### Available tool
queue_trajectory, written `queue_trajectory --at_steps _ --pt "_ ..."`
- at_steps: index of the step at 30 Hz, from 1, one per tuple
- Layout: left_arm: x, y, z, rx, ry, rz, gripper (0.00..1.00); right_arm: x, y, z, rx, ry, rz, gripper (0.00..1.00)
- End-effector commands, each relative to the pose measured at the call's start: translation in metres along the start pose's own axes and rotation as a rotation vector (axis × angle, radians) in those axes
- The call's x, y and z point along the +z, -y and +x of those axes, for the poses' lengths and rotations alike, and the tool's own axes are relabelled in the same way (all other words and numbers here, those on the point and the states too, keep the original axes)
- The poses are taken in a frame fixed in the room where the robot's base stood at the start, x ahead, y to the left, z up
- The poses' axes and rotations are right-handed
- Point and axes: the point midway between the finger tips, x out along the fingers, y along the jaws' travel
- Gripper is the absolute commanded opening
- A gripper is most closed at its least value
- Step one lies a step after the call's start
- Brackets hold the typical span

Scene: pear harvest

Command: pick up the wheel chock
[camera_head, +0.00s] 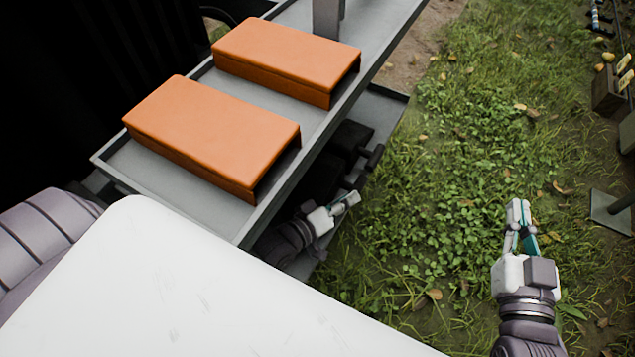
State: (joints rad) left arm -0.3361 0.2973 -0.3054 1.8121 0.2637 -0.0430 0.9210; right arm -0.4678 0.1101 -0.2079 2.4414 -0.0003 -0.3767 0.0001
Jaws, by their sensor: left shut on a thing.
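My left gripper (345,204) is at the side of the cart, below the upper tray's edge, and its fingers are closed. Dark, blocky shapes (352,138) sit on the lower shelf just beyond it; the wheel chock seems to be among these dark shapes, but shade and the tray edge hide its outline. The part held between the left fingers is mostly hidden. My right gripper (518,212) is over the grass at the right, apart from everything, with no object visible in it. The gap between its fingertips is unclear.
Two orange blocks (212,130) (288,58) lie on the grey upper tray (205,206). A white panel fills the lower left. Grass between the cart and the right side is open. A wooden crate (606,98) and a metal base plate (607,212) stand at the right edge.

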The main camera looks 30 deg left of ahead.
Motion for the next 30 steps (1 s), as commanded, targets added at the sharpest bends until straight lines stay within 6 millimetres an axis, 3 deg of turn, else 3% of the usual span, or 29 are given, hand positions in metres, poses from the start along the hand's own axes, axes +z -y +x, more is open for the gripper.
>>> queue_trajectory --at_steps 17,30 --pt "-0.004 -0.005 0.000 0.007 -0.005 0.004 0.00 0.001 0.000 0.000 0.000 0.015 0.000 0.00" --pt "-0.019 -0.029 -0.006 0.007 -0.007 0.005 0.00 0.058 -0.010 -0.021 0.022 0.366 -0.004 0.00"
